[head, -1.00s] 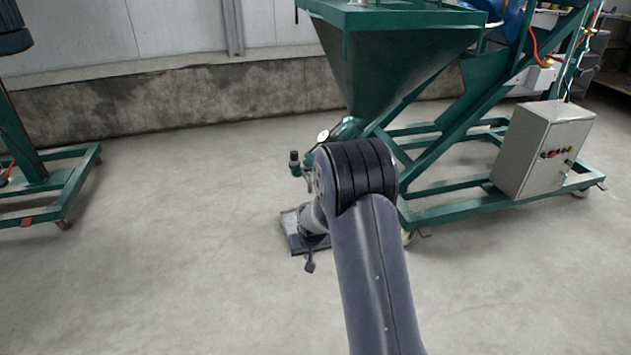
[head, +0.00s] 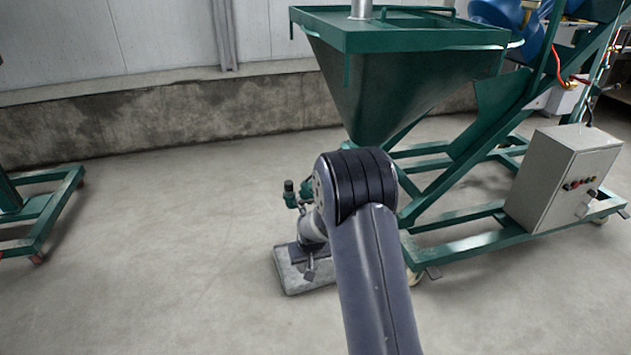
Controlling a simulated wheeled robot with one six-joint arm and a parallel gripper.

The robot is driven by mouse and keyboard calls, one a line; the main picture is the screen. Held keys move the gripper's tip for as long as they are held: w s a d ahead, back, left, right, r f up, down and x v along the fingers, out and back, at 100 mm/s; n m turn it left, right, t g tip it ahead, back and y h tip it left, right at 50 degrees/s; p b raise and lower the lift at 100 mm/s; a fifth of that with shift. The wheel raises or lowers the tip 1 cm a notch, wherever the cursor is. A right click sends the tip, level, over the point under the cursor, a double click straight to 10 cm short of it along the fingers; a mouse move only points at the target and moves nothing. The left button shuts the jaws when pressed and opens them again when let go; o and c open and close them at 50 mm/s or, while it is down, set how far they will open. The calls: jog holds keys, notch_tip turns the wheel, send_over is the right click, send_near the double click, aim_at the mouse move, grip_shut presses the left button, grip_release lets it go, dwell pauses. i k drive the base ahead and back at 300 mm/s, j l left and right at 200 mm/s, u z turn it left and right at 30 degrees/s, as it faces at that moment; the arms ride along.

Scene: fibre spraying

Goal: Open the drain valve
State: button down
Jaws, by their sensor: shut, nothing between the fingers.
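The green hopper (head: 405,85) stands at upper centre, its cone narrowing down behind my arm. A small green fitting with a dark cap (head: 290,192) shows just left of my arm's black ringed joint. It may be part of the drain valve, but I cannot tell, and no valve handle can be made out. My arm reaches up from the bottom edge and hides the area under the hopper's outlet. My gripper cannot be made out behind the arm; only a light grey link and a small dark part show below the joint.
A grey flat tray or slab (head: 290,282) lies on the floor beneath the fitting. A grey control box (head: 562,180) sits on the green wheeled frame (head: 470,243) at right. Another green frame (head: 40,215) stands at far left. The concrete floor between is clear.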

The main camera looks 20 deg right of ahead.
aim_at(301, 202)
jog(key=i+l, duration=0.2)
jog(key=i, duration=0.25)
jog(key=i+l, duration=0.25)
jog(key=i, duration=0.15)
jog(key=i+l, duration=0.2)
jog(key=i, duration=0.25)
